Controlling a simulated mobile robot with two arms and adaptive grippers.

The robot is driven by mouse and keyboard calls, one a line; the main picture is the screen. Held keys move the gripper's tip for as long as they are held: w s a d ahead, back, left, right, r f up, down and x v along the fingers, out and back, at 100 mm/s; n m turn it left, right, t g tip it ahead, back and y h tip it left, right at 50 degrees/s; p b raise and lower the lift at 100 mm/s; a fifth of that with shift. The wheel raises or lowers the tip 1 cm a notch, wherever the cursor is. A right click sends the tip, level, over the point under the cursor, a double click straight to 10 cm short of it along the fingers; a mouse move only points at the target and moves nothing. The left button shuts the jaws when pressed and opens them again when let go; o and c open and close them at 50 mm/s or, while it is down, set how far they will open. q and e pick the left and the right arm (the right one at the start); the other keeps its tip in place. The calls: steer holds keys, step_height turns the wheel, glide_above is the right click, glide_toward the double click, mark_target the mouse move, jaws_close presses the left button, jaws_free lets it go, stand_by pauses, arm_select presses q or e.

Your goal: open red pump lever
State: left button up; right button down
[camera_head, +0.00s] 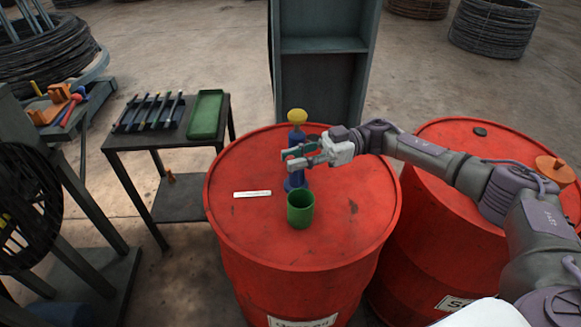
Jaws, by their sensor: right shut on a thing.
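A blue hand pump (296,180) with a yellow top (297,116) stands upright on the red drum (235,215). My right gripper (287,159) reaches in from the right across the pump's upper body. It is shut on a small part at the pump, which looks like the pump lever. The fingers hide most of that part, so I cannot tell the lever's colour or angle. A green cup (300,210) stands upright on the drum just in front of the pump, below the gripper. My left gripper is not in view.
A white strip (252,194) lies on the drum left of the cup. A second red drum (440,190) stands at the right, under my arm. A dark table (150,140) with rods and a green tray (206,114) stands left. A grey cabinet (322,75) rises behind.

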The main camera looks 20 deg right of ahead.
steer(key=n+g+b, duration=0.1)
steer(key=g+b, duration=0.1)
steer(key=d+n+g+h+b, duration=0.1)
steer(key=n+g+b, duration=0.2)
steer(key=g+b, duration=0.1)
steer(key=g, duration=0.1)
steer(key=shift+s+d+f+n+h, duration=0.1)
steer(key=shift+s+d+n+h, duration=0.15)
steer(key=shift+d+n+h, duration=0.05)
steer(key=shift+d+r+n+g+h+b, duration=0.25)
steer(key=shift+n+g+h+b, duration=0.25)
steer(key=shift+g+b, duration=0.4)
steer(key=c, duration=1)
jaws_free()
steer(key=shift+s+f, duration=0.1)
step_height(320, 180, up, 10)
steer(key=shift+r, duration=0.1)
